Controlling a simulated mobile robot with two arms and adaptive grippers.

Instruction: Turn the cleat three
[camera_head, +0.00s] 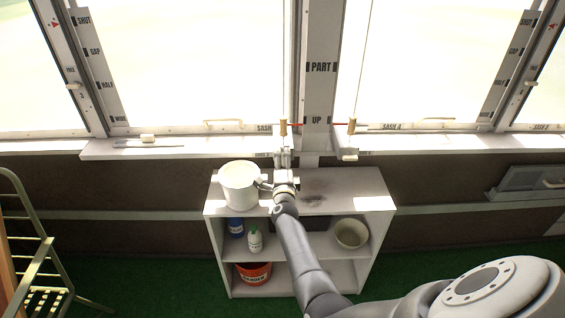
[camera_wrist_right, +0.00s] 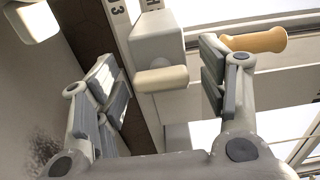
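My right gripper (camera_head: 284,160) is raised at the window sill, under the middle post, above the white shelf unit. In the right wrist view the gripper (camera_wrist_right: 160,84) is open, with one finger on each side of a cream rounded bar. This bar (camera_wrist_right: 162,80) sticks out from a pale block, close to a strip marked "3" that fits cleat three. Gaps show on both sides, so the fingers appear apart from it. In the head view the gripper hides this spot. My left gripper is not in view.
A wooden handle (camera_wrist_right: 258,40) is close beside the right finger. A white pot (camera_head: 239,186) stands on the shelf unit (camera_head: 374,185), just left of my wrist. Another cream bar (camera_head: 350,154) is right of the gripper.

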